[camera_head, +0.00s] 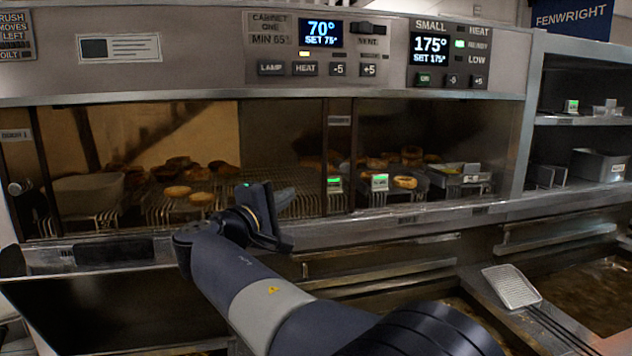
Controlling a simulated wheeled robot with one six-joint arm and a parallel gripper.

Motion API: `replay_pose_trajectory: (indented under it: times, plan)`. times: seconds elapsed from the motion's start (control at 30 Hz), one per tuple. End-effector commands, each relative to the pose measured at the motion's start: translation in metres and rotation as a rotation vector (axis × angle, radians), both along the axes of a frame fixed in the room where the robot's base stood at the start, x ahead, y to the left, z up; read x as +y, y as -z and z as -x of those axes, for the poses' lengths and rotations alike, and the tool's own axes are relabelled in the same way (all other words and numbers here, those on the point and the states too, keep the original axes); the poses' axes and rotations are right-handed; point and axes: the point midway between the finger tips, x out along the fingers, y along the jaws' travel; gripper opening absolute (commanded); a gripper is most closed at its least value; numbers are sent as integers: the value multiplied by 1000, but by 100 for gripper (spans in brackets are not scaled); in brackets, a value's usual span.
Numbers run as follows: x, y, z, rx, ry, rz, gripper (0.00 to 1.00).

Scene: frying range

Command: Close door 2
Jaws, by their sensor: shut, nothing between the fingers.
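The cabinet (290,90) has two glass-fronted bays side by side. A dark upright with a small, blurred label (339,120) stands between them; I take this as the stile of door 2, but the wording is too small to read surely. I cannot tell from this view how far door 2 stands open. Door 1 (16,134) has its labelled stile and a round knob at the far left. My gripper (262,212) is shut and empty, in front of the left bay and left of the middle upright. It hides part of the rack behind.
A control panel (320,50) runs above. Fryer vats (600,290) and a mesh scoop (511,287) are at lower right; shelves (585,120) at far right.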

Motion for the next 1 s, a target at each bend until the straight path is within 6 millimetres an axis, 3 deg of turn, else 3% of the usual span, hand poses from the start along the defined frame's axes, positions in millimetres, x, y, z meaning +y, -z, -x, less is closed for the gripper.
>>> replay_pose_trajectory:
  times: [0.13, 0.27, 0.67, 0.8, 1.0]
  plan:
    - [3, -9, 3, -30, 17, 31, 0]
    - [-6, -12, -9, -29, 21, 33, 0]
    - [-51, -22, -78, -27, 20, 31, 0]
    - [-72, -25, -82, -28, 18, 31, 0]
    - [-87, -26, -86, -28, 16, 30, 0]
